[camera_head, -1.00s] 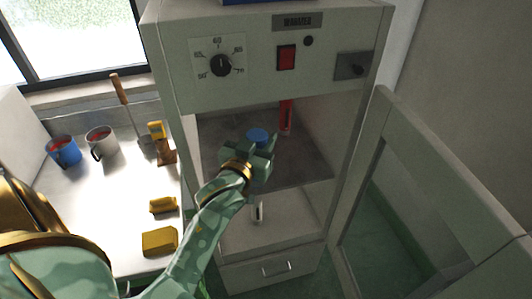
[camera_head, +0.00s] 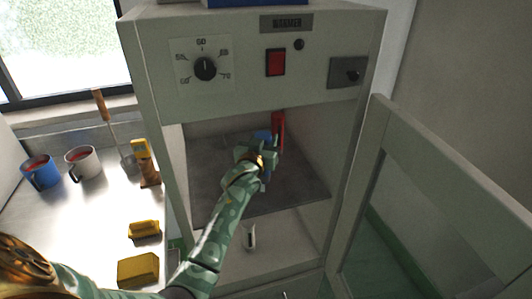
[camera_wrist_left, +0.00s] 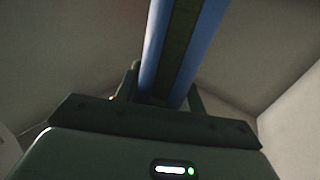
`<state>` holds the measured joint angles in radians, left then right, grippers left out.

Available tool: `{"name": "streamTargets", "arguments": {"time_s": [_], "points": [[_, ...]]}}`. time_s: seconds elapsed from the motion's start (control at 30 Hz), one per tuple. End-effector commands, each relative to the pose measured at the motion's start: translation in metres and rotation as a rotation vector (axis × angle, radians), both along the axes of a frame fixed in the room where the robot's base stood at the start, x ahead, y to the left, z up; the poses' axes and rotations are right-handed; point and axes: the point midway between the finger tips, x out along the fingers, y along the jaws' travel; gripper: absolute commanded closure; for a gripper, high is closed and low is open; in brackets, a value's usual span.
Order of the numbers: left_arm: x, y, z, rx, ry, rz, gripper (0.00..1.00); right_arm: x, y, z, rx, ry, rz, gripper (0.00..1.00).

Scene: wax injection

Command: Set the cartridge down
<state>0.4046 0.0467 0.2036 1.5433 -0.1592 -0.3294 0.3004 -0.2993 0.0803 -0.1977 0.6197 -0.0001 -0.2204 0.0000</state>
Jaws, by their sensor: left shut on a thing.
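The blue cartridge (camera_head: 263,135) is in my left gripper (camera_head: 264,150), inside the open warmer (camera_head: 310,102). In the head view only a little of the cartridge shows past the gripper. In the left wrist view the cartridge (camera_wrist_left: 184,50) is a long blue body with a dark strip, between the fingers. The gripper is shut on it, over the grey shelf (camera_head: 215,178). I cannot tell whether its base touches the shelf. A red cartridge (camera_head: 278,132) stands close beside it, towards the right and back. My right gripper is out of view.
The warmer door (camera_head: 372,150) hangs open at the right. A small white object (camera_head: 249,237) lies below the shelf. The shelf's left part is clear.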

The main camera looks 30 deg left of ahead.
Motion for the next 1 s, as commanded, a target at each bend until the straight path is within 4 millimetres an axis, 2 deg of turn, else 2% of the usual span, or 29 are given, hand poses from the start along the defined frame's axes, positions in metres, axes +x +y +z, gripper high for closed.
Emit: {"name": "streamTargets", "arguments": {"time_s": [0.1, 0.17, 0.53, 0.57, 0.63, 1.0], "points": [[0.003, 0.001, -0.025, 0.0, 0.003, 0.0, 1.0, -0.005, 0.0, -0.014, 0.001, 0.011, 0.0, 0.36], [0.002, 0.001, -0.034, 0.0, 0.004, 0.0, 1.0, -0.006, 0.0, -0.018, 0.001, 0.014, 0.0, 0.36], [0.002, 0.0, -0.035, -0.001, -0.001, 0.0, 1.0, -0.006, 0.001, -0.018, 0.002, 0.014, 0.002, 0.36], [0.002, 0.0, -0.037, -0.001, 0.002, 0.0, 0.58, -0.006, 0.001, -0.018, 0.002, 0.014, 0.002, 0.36], [0.002, 0.0, -0.036, -0.001, 0.002, 0.0, 0.39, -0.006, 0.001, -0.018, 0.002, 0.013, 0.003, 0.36], [-0.002, -0.001, -0.033, -0.001, 0.002, -0.001, 0.39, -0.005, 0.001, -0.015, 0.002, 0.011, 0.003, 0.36]]}}
